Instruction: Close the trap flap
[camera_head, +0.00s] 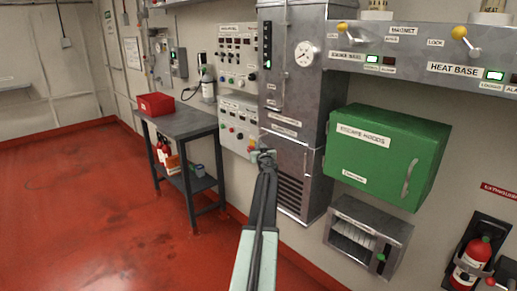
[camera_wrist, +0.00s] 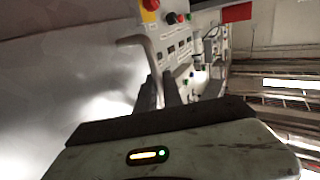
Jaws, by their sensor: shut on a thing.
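My gripper (camera_head: 264,156) is at the left edge of a tall grey metal cabinet (camera_head: 290,135), at the seam above its louvred lower part. In the wrist view, my gripper's dark fingers (camera_wrist: 166,88) are shut at the end of a bent grey handle (camera_wrist: 132,41), beside a smooth grey metal surface (camera_wrist: 60,90). The handle is hidden behind my gripper in the head view. I cannot read a label naming the trap flap, and I cannot tell how far any flap stands open.
A green box (camera_head: 385,155) and a grey slotted unit (camera_head: 367,238) are on the wall at right. A control panel (camera_head: 238,125) is left of the cabinet. A dark table (camera_head: 185,122) with a red bin (camera_head: 156,104) stands further left. The red floor (camera_head: 90,200) is clear.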

